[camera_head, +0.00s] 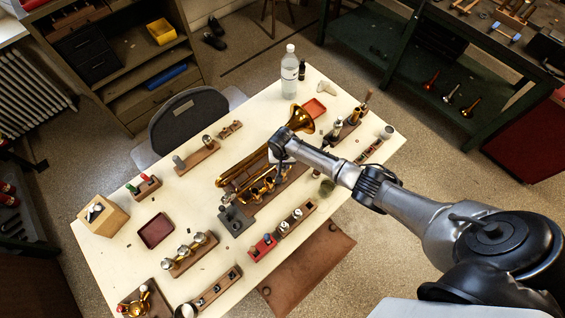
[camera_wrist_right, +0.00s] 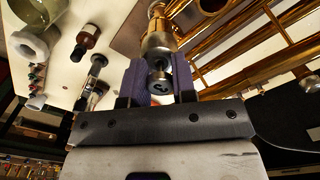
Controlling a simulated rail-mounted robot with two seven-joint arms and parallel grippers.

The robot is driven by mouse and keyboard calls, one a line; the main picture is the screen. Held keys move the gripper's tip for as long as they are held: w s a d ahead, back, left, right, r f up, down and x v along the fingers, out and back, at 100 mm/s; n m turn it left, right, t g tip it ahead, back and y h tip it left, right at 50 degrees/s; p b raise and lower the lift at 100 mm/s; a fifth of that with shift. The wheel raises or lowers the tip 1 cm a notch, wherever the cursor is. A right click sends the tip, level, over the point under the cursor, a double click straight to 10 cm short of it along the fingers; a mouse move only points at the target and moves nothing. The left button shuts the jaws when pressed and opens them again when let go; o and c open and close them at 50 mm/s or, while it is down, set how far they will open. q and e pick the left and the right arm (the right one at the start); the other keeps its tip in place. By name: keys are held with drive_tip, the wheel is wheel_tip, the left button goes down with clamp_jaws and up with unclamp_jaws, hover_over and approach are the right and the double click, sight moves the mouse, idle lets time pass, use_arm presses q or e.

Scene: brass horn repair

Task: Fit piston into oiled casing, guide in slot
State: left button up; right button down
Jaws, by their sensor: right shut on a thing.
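The brass horn (camera_head: 299,120) lies on the white table, its bell toward the back right and its tubes running to the front left. The horn's tubes also cross the right of the right wrist view (camera_wrist_right: 240,45). My right gripper (camera_wrist_right: 161,80) is shut, its purple pads on either side of the dark stem end of the piston (camera_wrist_right: 158,76). Beyond the pads a brass-coloured cylinder (camera_wrist_right: 158,42) lines up with the stem. I cannot tell where piston ends and casing begins, nor see the guide or slot. My left gripper is not in view.
A clear bottle (camera_head: 289,76) stands at the table's back edge. A wooden block with several bottles (camera_head: 349,126) is right of the horn. A red tray (camera_head: 157,230) and wooden racks (camera_head: 195,254) lie left and in front. A brown mat (camera_head: 308,268) hangs at the table's front edge.

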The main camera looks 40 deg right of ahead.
drive_tip(key=c, duration=1.1)
unclamp_jaws()
drive_tip(key=shift+o, duration=1.3)
wheel_tip(320, 180, up, 14)
drive_tip(key=shift+f+p, duration=0.15)
drive_tip(key=shift+p, duration=0.25)
